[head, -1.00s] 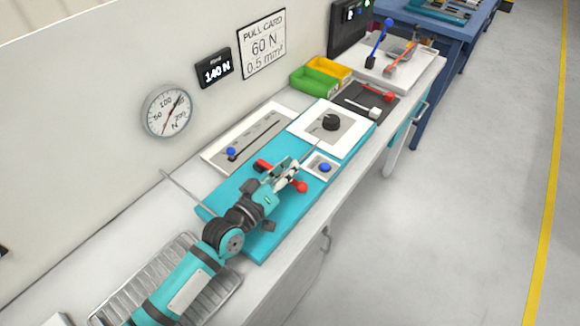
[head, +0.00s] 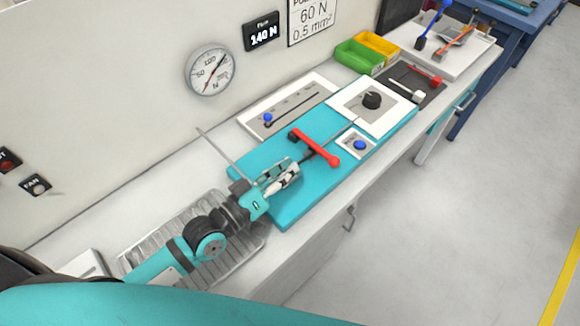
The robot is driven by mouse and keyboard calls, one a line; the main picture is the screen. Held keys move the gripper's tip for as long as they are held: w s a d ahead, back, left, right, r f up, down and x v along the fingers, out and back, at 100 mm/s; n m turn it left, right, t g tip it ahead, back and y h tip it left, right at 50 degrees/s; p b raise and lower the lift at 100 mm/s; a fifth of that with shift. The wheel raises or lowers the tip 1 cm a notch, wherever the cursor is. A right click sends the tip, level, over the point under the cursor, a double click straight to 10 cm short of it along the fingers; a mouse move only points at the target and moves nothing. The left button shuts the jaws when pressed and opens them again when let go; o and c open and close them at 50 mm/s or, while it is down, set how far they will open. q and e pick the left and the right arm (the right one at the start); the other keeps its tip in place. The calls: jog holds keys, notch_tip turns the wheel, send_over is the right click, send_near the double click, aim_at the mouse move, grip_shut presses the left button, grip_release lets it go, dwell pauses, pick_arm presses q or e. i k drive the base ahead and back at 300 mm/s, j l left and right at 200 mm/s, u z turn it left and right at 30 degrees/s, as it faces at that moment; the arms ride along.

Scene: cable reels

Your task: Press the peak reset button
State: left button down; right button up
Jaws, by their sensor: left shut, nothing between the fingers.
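A blue button (head: 360,145) sits in a small white square plate on the teal panel (head: 310,200). I take it for the peak reset button, but no label on it is legible. My left gripper (head: 296,170) is shut and empty, low over the teal panel, to the left of and below the button and apart from it. A red bar handle (head: 315,148) lies between the gripper and the button. The wall display (head: 263,33) reads 140 N. My right gripper does not show.
A black knob (head: 371,101) on a white plate is behind the button. A slider with a blue knob (head: 267,118) is at the panel's back left. A round gauge (head: 210,72) hangs on the wall. Green (head: 358,56) and yellow bins stand further back. A wire tray (head: 180,235) lies under my left arm.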

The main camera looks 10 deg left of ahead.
aim_at(360, 144)
jog(key=k+l, duration=0.15)
jog(key=k, duration=0.35)
jog(key=k+l, duration=0.2)
jog(key=k, duration=0.25)
